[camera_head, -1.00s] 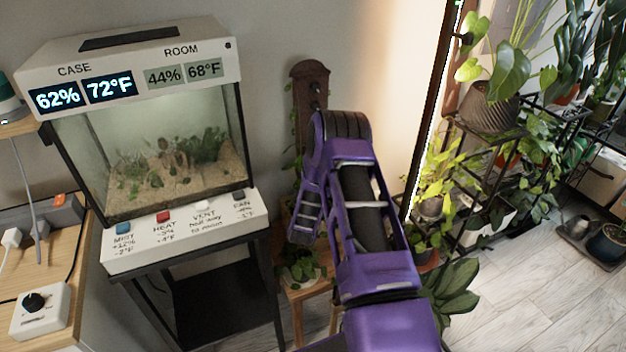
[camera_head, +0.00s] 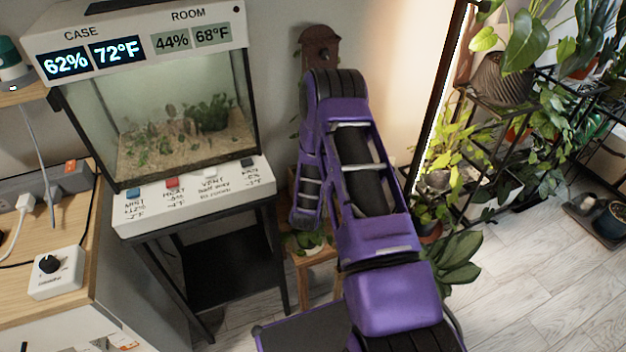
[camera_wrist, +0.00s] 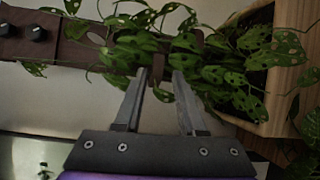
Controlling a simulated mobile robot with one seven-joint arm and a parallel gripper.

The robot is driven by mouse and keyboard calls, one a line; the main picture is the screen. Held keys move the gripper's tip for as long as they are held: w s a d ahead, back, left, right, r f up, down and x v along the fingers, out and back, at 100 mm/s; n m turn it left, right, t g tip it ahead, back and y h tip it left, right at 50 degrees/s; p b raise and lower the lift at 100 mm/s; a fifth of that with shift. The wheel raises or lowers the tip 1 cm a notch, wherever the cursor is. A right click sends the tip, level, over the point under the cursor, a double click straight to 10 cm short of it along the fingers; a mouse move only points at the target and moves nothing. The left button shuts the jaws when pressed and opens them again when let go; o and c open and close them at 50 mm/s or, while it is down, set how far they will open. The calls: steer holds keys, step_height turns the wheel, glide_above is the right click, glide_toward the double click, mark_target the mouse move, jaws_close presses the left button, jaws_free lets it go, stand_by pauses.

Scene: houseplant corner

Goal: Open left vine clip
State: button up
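My gripper (camera_wrist: 160,78) is open in the wrist view, its two fingers apart and pointing at a dark brown wooden board (camera_wrist: 75,52). A small brown upright piece (camera_wrist: 158,68), which looks like a vine clip, shows between the fingertips; I cannot tell whether they touch it. A leafy vine (camera_wrist: 215,75) with spotted leaves runs along the board. Another brown piece (camera_wrist: 188,42) sits among the leaves. In the head view the board (camera_head: 318,48) shows only at its top; my purple arm hides the gripper and clips.
A wooden planter (camera_wrist: 290,40) stands at the right of the wrist view. Two dark knobs (camera_wrist: 38,33) sit on the board's left part. In the head view a glass case (camera_head: 185,125) stands left of my arm and a plant shelf (camera_head: 480,190) stands right.

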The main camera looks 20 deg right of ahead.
steer(key=v, duration=1.1)
steer(key=shift+s+p, duration=0.3)
steer(key=shift+s, duration=0.05)
steer(key=shift+a, duration=0.15)
